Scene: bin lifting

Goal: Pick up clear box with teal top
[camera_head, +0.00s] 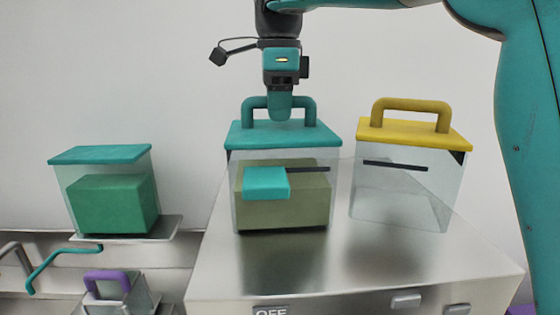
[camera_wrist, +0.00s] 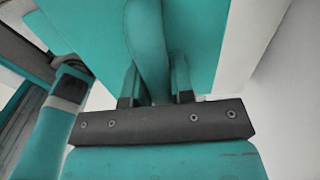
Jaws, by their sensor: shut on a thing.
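The clear box with a teal top (camera_head: 238,175) is at the centre of the head view, upright over the metal surface. A khaki block and a small teal piece show in or through it. My gripper (camera_head: 279,112) points down from above and is shut on the teal handle (camera_head: 308,108) of its lid (camera_head: 250,135). In the wrist view the handle (camera_wrist: 148,45) runs between the two fingers (camera_wrist: 157,90), with the teal lid (camera_wrist: 85,20) beyond. The fingertips are partly hidden. I cannot tell whether the box bottom touches the surface.
A clear box with a yellow top (camera_head: 400,205) stands close on the right. A teal-topped clear box without a handle, holding a green block (camera_head: 112,205), sits at left. A purple-handled box (camera_head: 108,283) is lower left. The metal surface (camera_head: 370,270) is clear in front.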

